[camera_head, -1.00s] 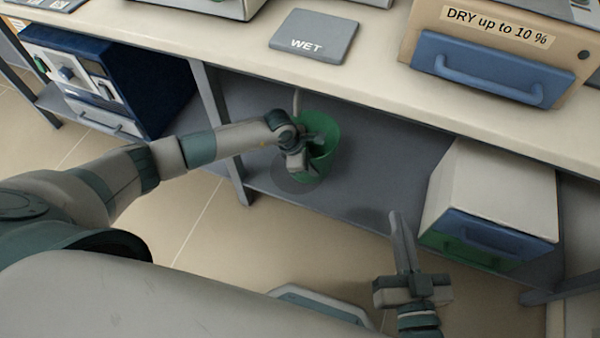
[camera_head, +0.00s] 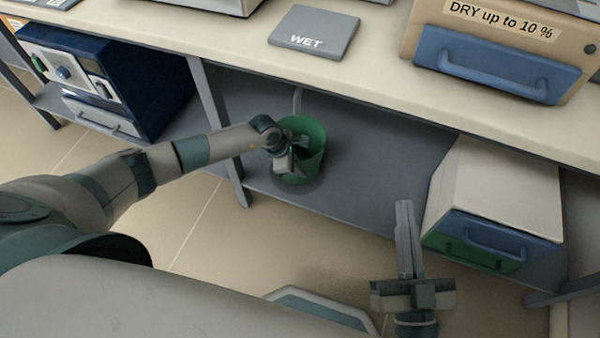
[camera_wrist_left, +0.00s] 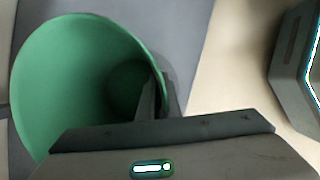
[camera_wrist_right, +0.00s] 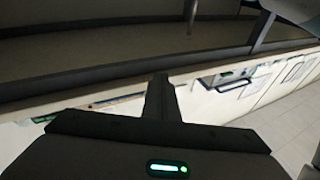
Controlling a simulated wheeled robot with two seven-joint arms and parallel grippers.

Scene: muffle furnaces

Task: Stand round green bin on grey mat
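The round green bin (camera_head: 311,146) is upright, with its mouth up, at the lower grey shelf under the bench. My left gripper (camera_head: 292,158) is at its near-left rim. In the left wrist view the bin (camera_wrist_left: 65,85) is open and looks empty, and my left gripper (camera_wrist_left: 149,88) is shut on its wall. A grey square mat (camera_head: 314,25) marked WET lies on the bench top. A darker round patch (camera_head: 317,184) shows around the bin's base; I cannot tell whether it is a mat or shadow. My right gripper (camera_head: 404,207) is shut and empty.
A blue furnace-like box (camera_head: 150,88) stands left beyond a bench leg (camera_head: 222,130). A white cabinet with blue and green drawers (camera_head: 495,190) stands on the shelf at right. The bench edge (camera_head: 400,118) overhangs the bin. The shelf between bin and cabinet is clear.

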